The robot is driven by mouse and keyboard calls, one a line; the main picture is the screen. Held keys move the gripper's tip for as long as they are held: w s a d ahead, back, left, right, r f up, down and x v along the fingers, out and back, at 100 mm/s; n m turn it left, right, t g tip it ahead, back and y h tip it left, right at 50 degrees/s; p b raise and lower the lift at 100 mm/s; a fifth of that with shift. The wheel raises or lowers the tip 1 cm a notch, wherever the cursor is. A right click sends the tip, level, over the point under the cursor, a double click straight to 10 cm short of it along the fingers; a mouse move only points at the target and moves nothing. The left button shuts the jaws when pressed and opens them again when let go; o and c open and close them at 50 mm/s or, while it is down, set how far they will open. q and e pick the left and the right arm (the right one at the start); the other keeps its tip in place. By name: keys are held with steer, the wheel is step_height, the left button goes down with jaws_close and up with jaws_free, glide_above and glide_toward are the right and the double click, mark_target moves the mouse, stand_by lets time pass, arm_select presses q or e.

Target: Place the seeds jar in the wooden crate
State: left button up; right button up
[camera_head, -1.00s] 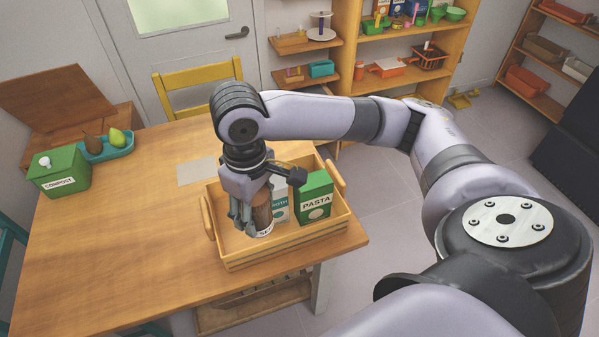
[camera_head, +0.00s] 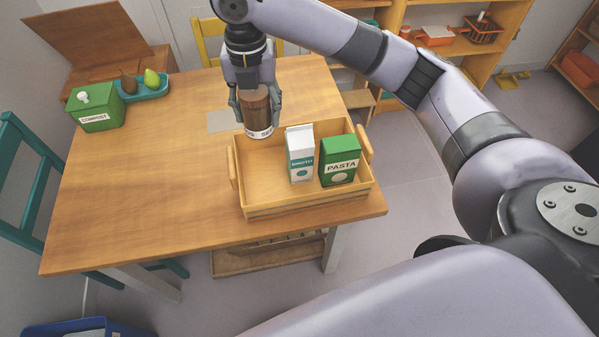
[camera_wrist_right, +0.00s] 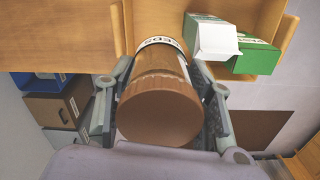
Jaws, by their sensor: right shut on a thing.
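The seeds jar (camera_head: 257,112) is brown with a white label and a brown lid. My right gripper (camera_head: 257,100) is shut on it and holds it upright at the far left part of the wooden crate (camera_head: 283,209). In the right wrist view the jar (camera_wrist_right: 158,100) sits between both fingers of the gripper (camera_wrist_right: 160,105), its lid toward the camera. Whether its base touches the crate floor I cannot tell. A white and teal carton (camera_head: 300,155) and a green pasta box (camera_head: 340,160) stand in the crate's right part. My left gripper is not in view.
The crate is on a wooden table (camera_head: 140,190), near its right front corner. A green compost box (camera_head: 95,108) and a teal tray (camera_head: 150,90) with two pears are at the far left. A teal chair (camera_head: 25,185) stands left. The crate's front left is bare.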

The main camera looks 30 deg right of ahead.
steer(key=shift+w+a+r+n, duration=0.15)
steer(key=shift+w+n, duration=0.15)
steer(key=shift+n, duration=0.7)
steer(key=shift+f, duration=0.3)
steer(key=p, duration=0.1)
glide_toward(267, 180)
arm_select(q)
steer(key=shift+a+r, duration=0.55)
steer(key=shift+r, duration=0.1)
arm_select(e)
steer(key=shift+f, duration=1.65)
steer(key=o, duration=1.1)
steer(key=shift+f, duration=0.15)
steer(key=shift+o, duration=0.2)
